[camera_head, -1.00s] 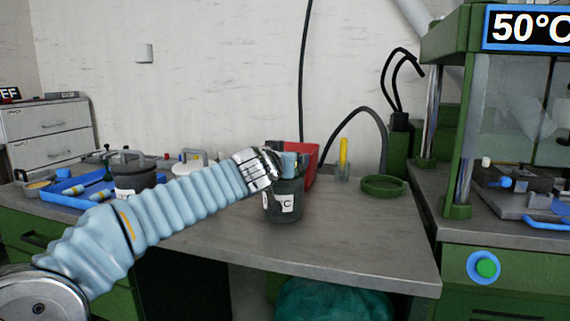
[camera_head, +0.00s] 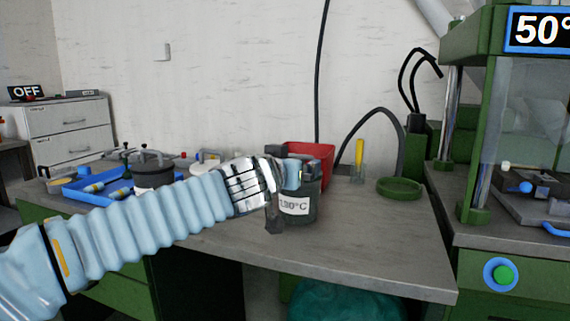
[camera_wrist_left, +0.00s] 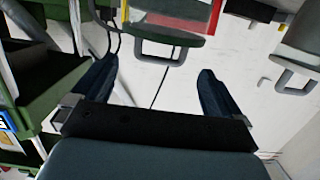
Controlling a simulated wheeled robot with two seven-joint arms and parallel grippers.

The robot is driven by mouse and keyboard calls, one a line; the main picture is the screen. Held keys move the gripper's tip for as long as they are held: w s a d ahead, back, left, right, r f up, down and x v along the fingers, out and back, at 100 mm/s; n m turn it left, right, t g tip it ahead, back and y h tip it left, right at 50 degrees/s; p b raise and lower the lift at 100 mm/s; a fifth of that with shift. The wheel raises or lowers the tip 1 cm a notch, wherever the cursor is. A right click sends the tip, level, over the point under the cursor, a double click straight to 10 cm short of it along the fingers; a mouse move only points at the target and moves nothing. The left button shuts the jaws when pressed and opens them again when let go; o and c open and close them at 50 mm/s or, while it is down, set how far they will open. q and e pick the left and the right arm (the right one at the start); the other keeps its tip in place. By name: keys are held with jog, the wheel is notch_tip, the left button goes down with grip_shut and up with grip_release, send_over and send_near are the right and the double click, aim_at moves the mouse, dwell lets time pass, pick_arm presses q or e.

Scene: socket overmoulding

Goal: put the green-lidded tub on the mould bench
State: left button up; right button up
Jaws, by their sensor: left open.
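A dark grey tub (camera_head: 298,206) with a white temperature label stands upright on the grey bench top (camera_head: 370,240). Its lid is mostly hidden behind my left gripper in the head view. In the left wrist view, which looks upside down, a green lid (camera_wrist_left: 185,17) with a grey loop handle (camera_wrist_left: 170,52) shows beyond the gap between the fingers. My left gripper (camera_head: 293,188) is open at the tub's upper left, with one dark finger in front of the tub's left side. Whether it touches the tub I cannot tell. My right gripper is out of view.
A red bin (camera_head: 318,158) stands close behind the tub. A second grey tub (camera_head: 153,178) and a blue tray (camera_head: 98,190) are at the left. A green ring-shaped dish (camera_head: 400,190) and a yellow stick (camera_head: 359,152) are at the right. A green press (camera_head: 470,160) stands beyond.

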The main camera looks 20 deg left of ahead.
pick_arm(q)
jog(key=shift+s+a+r, duration=0.1)
jog(key=shift+s+r, duration=0.1)
jog(key=shift+s, duration=1.45)
